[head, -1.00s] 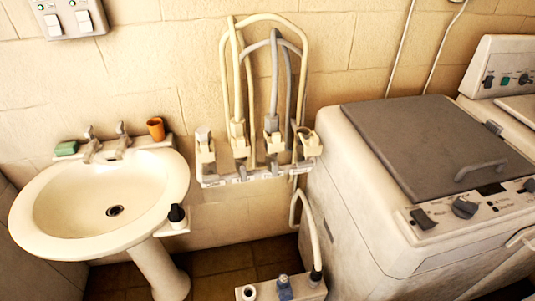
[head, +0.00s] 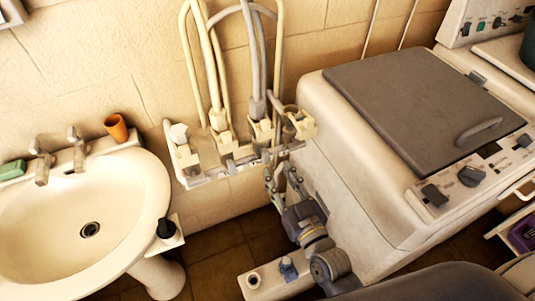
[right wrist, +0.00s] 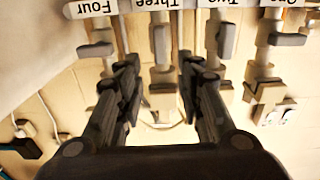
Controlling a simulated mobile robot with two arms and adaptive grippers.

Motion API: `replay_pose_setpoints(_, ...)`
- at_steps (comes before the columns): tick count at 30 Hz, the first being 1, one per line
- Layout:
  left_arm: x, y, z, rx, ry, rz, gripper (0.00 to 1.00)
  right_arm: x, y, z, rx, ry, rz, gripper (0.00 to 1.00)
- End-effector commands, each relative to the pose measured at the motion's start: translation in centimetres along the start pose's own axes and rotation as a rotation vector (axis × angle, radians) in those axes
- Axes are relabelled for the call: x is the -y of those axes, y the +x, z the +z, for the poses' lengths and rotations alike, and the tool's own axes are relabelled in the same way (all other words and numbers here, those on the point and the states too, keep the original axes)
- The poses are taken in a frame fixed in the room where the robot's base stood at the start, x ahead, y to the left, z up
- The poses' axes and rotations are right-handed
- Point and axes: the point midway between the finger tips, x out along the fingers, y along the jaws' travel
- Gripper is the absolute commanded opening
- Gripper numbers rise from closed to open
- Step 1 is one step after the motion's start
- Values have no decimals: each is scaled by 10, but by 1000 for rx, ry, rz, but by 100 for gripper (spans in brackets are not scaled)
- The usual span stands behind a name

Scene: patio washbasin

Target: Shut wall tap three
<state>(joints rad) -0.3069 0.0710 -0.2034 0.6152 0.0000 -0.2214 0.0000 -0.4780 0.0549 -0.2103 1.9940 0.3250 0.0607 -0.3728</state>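The wall tap rail (head: 207,178) carries several taps under looping hoses on the tiled wall. My right gripper (head: 280,172) is at the rail's right end, in front of the lower taps. The right wrist view is upside down and shows the labels Four, Three, Two and One. Wall tap three (right wrist: 159,45) has its grey lever in line with its pipe, as tap two (right wrist: 226,40) does. The levers of tap four (right wrist: 92,50) and tap one (right wrist: 288,39) lie crosswise. My right gripper (right wrist: 159,75) is open, its fingers either side of tap three's line, with nothing visibly gripped. My left gripper is out of view.
A washbasin (head: 130,210) with an orange cup (head: 116,127) stands left. A washing machine (head: 345,165) stands close to my right arm. A low box (head: 245,284) lies on the floor below the rail. Bare floor shows between basin and machine.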

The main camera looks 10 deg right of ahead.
Motion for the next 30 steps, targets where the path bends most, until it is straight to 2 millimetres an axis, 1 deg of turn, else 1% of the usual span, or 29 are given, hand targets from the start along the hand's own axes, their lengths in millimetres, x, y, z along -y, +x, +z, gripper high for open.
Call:
replay_pose_setpoints(1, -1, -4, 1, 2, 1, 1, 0, 0, 11, -3, -3, 1, 1, 34)
replay_pose_setpoints(3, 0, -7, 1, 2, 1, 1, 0, 0, 24, -3, -2, 0, 1, 34)
replay_pose_setpoints(6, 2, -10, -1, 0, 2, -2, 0, 0, 41, -3, -2, -1, 0, 34)
replay_pose_setpoints(10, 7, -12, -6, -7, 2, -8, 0, 0, 57, -1, 0, 0, 0, 34)
replay_pose_setpoints(15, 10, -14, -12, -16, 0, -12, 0, 0, 67, 0, 1, 0, 0, 34)
replay_pose_setpoints(23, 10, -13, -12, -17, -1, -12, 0, 0, 68, 1, 2, 0, 0, 34)
replay_pose_setpoints(24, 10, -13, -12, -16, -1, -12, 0, 0, 68, 1, 2, 0, 0, 32)
replay_pose_setpoints(26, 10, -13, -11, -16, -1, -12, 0, 0, 68, 0, 2, 0, 0, 18)
replay_pose_setpoints(27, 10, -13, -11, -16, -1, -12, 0, 0, 68, 0, 1, 0, 0, 9)
replay_pose_setpoints(28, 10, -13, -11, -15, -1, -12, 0, 0, 68, 0, 1, 0, 0, 2)
replay_pose_setpoints(29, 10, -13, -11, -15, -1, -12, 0, 0, 68, 0, 1, 0, 0, 0)
replay_pose_setpoints(30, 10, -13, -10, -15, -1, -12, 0, 0, 68, 0, 1, 0, 0, 0)
